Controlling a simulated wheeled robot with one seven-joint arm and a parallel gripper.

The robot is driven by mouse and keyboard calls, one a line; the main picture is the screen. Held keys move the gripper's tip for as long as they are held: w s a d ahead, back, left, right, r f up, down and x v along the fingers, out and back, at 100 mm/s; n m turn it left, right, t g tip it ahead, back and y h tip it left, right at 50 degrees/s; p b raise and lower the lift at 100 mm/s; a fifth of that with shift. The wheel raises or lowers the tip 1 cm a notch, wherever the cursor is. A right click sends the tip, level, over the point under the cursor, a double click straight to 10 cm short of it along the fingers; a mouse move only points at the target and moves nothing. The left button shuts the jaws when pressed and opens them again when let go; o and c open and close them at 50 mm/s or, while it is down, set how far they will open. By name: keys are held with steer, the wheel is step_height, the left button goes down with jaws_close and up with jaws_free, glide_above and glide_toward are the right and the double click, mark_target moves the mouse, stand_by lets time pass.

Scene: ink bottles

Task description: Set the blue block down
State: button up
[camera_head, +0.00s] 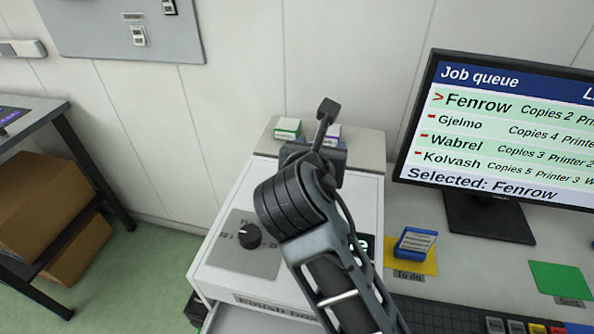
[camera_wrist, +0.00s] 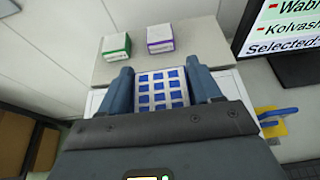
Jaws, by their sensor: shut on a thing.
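My gripper (camera_wrist: 162,84) is shut on a block, the blue block (camera_wrist: 161,92), which shows a white face with rows of blue squares between the two fingers in the wrist view. In the head view my gripper (camera_head: 322,157) is over the back part of the white machine (camera_head: 290,215), and my own arm hides the held block. Whether the block touches the surface below cannot be told.
A green-and-white box (camera_head: 287,129) and a purple-and-white box (camera_wrist: 160,39) stand on the machine's back ledge. A blue item with a white label (camera_head: 415,243) sits on a yellow mat (camera_head: 427,265) marked "To do". A green mat (camera_head: 557,280) is bare. A monitor (camera_head: 500,130) stands right.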

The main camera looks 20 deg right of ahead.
steer(key=w+a+f, duration=0.2)
steer(key=w+a, duration=0.1)
steer(key=shift+a+f, duration=0.25)
steer(key=shift+f, duration=0.15)
steer(key=shift+a+f, duration=0.1)
steer(key=shift+f, duration=1.95)
steer(key=o, duration=1.2)
steer(key=shift+f, duration=0.1)
steer(key=v, duration=1.2)
